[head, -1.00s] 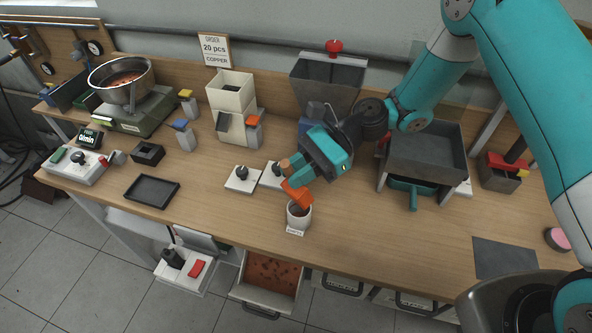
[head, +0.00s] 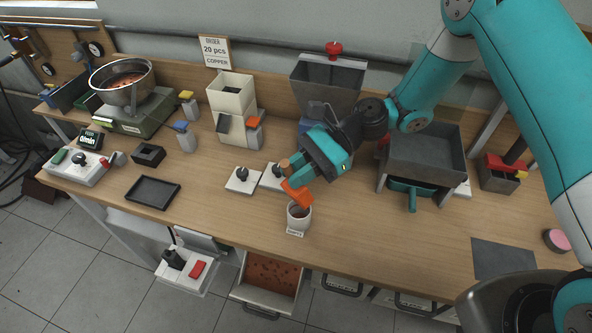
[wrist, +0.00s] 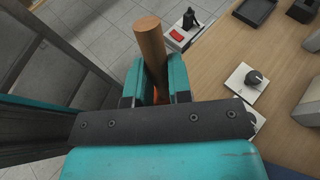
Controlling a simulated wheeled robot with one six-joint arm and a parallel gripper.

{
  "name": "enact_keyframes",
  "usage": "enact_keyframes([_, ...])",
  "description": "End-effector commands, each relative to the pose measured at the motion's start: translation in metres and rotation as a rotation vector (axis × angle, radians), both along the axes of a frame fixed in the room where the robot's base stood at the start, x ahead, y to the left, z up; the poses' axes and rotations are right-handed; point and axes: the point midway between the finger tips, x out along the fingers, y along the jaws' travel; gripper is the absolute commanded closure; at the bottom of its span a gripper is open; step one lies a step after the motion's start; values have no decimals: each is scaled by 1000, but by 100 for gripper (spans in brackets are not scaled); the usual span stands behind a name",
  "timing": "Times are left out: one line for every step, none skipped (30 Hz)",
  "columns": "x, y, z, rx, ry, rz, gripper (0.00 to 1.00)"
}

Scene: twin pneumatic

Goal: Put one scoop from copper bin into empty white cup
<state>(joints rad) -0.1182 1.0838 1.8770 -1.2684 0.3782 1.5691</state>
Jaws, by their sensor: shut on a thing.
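My gripper (head: 293,174) is shut on the wooden handle of a scoop with an orange head (head: 297,194). In the wrist view the brown handle (wrist: 150,45) stands between the teal fingers (wrist: 157,80), and the scoop head is mostly hidden. In the head view the scoop head is tilted down just above the white cup (head: 298,222), which stands upright near the table's front edge with a label on its front. The cup's inside looks dark brown; I cannot tell its contents. The copper bin (head: 247,292) is an open drawer below the table holding copper-coloured bits (head: 272,270).
White bases with black knobs (head: 242,178) stand left of the cup. A black tray (head: 153,192) lies further left. A grey hopper (head: 327,85) and a grey box on legs (head: 425,150) stand behind and to the right.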

Motion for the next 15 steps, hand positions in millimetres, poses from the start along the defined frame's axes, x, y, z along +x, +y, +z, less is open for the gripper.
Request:
enact_keyframes([0,0,10,0,-1,0,100])
enact_keyframes([0,0,14,0,-1,0,100])
enact_keyframes([0,0,18,0,-1,0,100])
enact_keyframes([0,0,22,0,-1,0,100])
enact_keyframes([0,0,25,0,-1,0,100])
enact_keyframes([0,0,29,0,-1,0,100])
enact_keyframes([0,0,32,0,0,0,100])
enact_keyframes([0,0,35,0,0,0,100])
enact_keyframes([0,0,39,0,0,0,100])
enact_keyframes([0,0,42,0,0,0,100])
enact_keyframes([0,0,44,0,0,0,100])
enact_keyframes([0,0,46,0,0,0,100])
enact_keyframes([0,0,46,0,0,0,100])
enact_keyframes([0,0,46,-1,-2,0,100])
enact_keyframes([0,0,48,-8,-7,0,100])
